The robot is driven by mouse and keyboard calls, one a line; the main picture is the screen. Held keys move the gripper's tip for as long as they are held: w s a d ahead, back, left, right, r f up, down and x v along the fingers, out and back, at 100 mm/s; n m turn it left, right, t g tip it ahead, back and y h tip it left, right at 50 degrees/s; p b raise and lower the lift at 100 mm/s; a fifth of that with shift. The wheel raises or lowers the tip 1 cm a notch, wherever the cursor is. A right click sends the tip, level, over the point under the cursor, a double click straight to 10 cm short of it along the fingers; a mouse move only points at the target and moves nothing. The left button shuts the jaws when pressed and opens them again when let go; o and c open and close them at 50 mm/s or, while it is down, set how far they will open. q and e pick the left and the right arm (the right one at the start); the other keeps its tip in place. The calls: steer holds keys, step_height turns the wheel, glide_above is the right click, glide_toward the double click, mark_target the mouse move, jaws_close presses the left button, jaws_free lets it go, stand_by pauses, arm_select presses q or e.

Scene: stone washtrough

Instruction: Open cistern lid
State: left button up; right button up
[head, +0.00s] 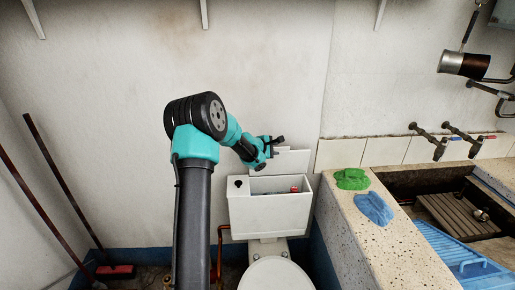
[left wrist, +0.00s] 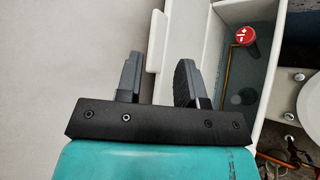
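The white cistern (head: 270,213) stands against the wall above the toilet. Its top is open, and a red part (head: 294,189) shows inside; the red part also shows in the left wrist view (left wrist: 245,36). The cistern lid (head: 293,162) stands raised, roughly upright, at the cistern's back edge near the wall. My left gripper (head: 273,149) is at the lid's upper left. In the left wrist view its two fingers (left wrist: 158,78) are apart, with a pale edge visible between them. I cannot tell whether either finger touches the lid. My right gripper is not in view.
The toilet bowl (head: 275,275) is below the cistern. A speckled stone trough edge (head: 385,240) is close on the right, with a green cloth (head: 351,179) and a blue cloth (head: 374,208) on it.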

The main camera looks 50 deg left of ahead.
arm_select(q)
steer(key=v, duration=1.1)
steer(key=shift+s, duration=0.3)
steer(key=shift+r, duration=0.1)
steer(key=s+d+f+m+g+h, duration=0.1)
steer(key=d+f+m+g+h, duration=0.3)
steer(key=d+f+m, duration=1.25)
steer(key=s+d+f+m+g, duration=0.2)
steer(key=s+d+f+g, duration=0.2)
steer(key=s+d+f, duration=0.5)
steer(key=s+d+f+m+g, duration=0.3)
steer(key=s+d+f, duration=0.6)
steer(key=d, duration=0.6)
steer(key=shift+s+d+f+g, duration=0.4)
steer(key=shift+s+g, duration=0.1)
steer(key=shift+s, duration=0.2)
steer(key=shift+m, duration=0.25)
